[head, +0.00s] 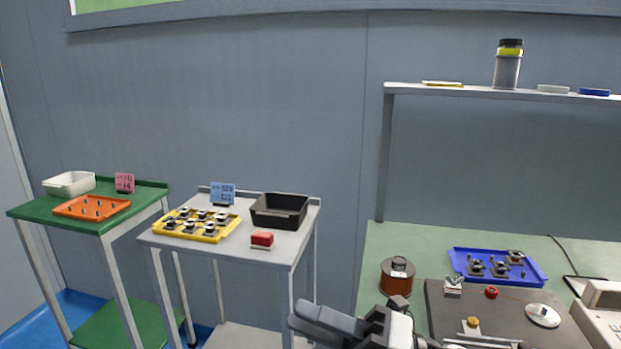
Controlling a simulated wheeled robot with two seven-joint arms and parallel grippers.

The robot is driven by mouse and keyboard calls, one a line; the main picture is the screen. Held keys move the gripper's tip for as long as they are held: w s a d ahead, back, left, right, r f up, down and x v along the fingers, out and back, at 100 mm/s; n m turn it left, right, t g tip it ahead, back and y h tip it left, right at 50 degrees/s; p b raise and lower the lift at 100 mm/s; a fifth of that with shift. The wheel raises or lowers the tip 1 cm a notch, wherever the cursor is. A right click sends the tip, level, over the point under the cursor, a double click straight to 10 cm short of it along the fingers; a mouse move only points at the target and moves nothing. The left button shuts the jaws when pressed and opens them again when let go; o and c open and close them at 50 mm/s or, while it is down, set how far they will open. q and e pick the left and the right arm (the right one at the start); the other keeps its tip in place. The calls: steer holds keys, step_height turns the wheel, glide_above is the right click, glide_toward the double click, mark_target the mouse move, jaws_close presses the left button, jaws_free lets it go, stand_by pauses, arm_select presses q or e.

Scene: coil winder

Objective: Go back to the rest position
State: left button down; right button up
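My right gripper (318,322) shows at the bottom middle of the head view, with its fingers pointing left. It is in front of the gap between the grey table and the green workbench, apart from the things on both. I see nothing held in it, but the frame's lower edge cuts it off and I cannot tell how far its fingers are apart. My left gripper is not in view.
The green workbench (412,240) at right holds a copper-coloured spool (397,280), a dark winder plate (500,318) and a blue tray (532,274). The grey table (275,262) holds a yellow tray (205,238) and black bin (279,218). A green cart (40,211) stands left.

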steer(key=w+d+f+m+t+h, duration=0.1)
steer(key=d+f+m+t+h, duration=0.45)
steer(key=m, duration=0.65)
steer(key=d+f+m+t+h, duration=0.2)
steer(key=f+m+t+h, duration=0.45)
steer(key=m, duration=0.55)
steer(key=s+d+f+m+g+h, duration=0.2)
steer(key=s+d+f+m+h, duration=0.1)
steer(key=s+f+m, duration=0.2)
steer(key=s+d+f+m+g+h, duration=0.3)
steer(key=s+f+m, duration=0.3)
steer(key=f, duration=0.3)
steer(key=shift+s+f+g, duration=0.2)
steer(key=shift+s+g, duration=0.1)
steer(key=shift+s, duration=0.2)
